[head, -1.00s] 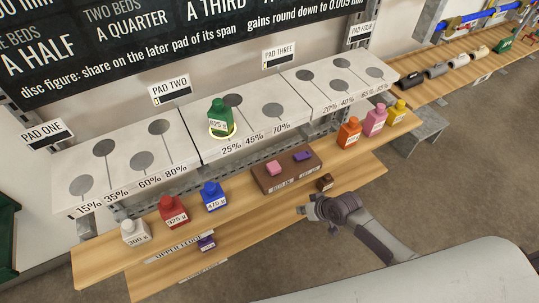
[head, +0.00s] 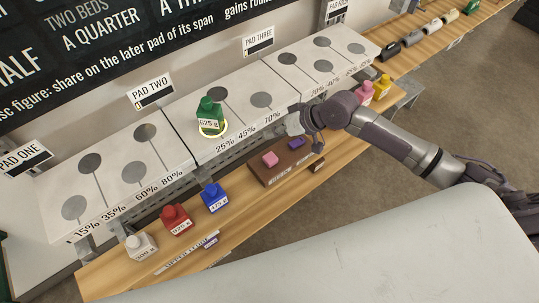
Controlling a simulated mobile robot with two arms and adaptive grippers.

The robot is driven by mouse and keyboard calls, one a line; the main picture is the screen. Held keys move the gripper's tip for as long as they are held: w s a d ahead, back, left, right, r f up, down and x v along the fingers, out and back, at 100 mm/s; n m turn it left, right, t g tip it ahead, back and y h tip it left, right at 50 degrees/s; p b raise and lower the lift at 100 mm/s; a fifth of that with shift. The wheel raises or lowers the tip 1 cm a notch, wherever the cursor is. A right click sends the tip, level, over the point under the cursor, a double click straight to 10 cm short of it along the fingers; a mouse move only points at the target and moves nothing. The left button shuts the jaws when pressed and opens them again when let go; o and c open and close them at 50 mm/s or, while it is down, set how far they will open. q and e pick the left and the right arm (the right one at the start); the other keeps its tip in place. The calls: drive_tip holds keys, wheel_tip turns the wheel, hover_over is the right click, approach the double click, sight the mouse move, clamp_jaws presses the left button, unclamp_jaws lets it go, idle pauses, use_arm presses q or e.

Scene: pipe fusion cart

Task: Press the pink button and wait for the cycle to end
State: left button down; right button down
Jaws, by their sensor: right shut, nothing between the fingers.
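The pink button (head: 270,159) sits on the left part of a brown box (head: 267,178) on the wooden ledge. A purple button (head: 297,142) is beside it on the same box. My right gripper (head: 297,126) is shut and empty. In the picture it lies just above the purple button, up and right of the pink one, and does not appear to touch either. A green weight marked 625 g (head: 210,113) stands on a ringed disc of the white pad bench (head: 197,135). My left gripper is not in view.
White (head: 140,247), red (head: 175,219) and blue (head: 214,198) weights stand on the ledge left of the box. Pink (head: 364,92) and yellow (head: 382,86) weights stand to the right, behind my right arm. A small brown block (head: 317,166) sits by the box's right end.

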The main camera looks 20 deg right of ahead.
drive_tip(key=shift+f, duration=0.1)
drive_tip(key=b, duration=0.7)
hover_over(266, 156)
drive_tip(key=s+d, duration=0.1)
drive_tip(key=d, duration=0.1)
wheel_tip(266, 156, down, 7)
drive_tip(key=shift+s+a+f, duration=0.1)
drive_tip(key=shift+a, duration=0.05)
drive_tip(key=shift+f+b, duration=0.55)
drive_tip(key=shift+f, duration=0.25)
drive_tip(key=shift+f, duration=0.35)
drive_tip(key=shift+f+b, duration=0.35)
drive_tip(key=shift+f, duration=0.3)
idle(0.7)
idle(0.3)
drive_tip(key=shift+r+p, duration=1)
drive_tip(key=shift+p, duration=0.1)
